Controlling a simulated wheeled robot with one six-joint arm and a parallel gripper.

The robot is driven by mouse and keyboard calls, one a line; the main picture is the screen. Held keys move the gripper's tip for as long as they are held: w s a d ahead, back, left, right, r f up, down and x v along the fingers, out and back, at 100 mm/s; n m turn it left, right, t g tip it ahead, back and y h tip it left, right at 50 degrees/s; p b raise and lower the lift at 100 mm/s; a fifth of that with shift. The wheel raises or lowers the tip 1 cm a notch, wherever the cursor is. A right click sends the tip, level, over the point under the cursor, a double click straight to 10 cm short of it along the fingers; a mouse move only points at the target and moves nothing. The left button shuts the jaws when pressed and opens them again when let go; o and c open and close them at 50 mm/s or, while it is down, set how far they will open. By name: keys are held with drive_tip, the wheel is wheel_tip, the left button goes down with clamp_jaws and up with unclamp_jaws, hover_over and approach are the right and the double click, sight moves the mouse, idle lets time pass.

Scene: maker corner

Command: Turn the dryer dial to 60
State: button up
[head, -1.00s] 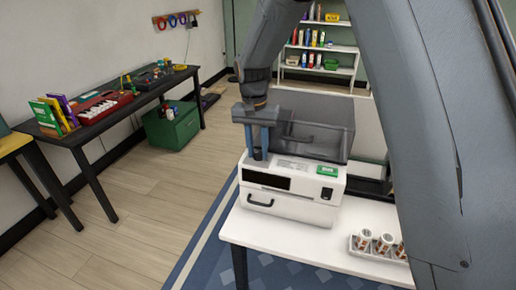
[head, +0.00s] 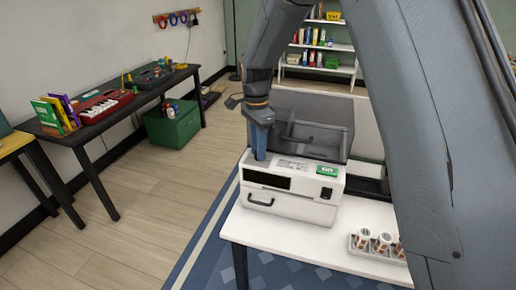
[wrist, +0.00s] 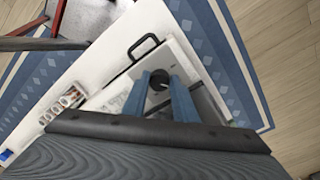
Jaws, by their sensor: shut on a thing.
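The dryer (head: 310,207) is a white box with a dark window and a black handle on its front, standing on a white table. Its dark round dial (wrist: 158,79) shows between my blue fingers in the wrist view. My gripper (head: 259,156) points down at the left part of the dryer's top and is shut on the dial. In the head view the fingers hide the dial, and I cannot read its setting. A green label (head: 327,171) and a black switch (head: 326,193) are on the dryer's right side.
A grey open-fronted bin or lid (head: 318,137) stands behind the dryer. A tray of white and brown spools (head: 378,254) is on the table (head: 290,239) at right.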

drive_tip(key=shift+w+r+m, duration=0.1)
drive_tip(key=shift+m, duration=0.3)
drive_tip(key=o, duration=1)
drive_tip(key=shift+o, duration=0.2)
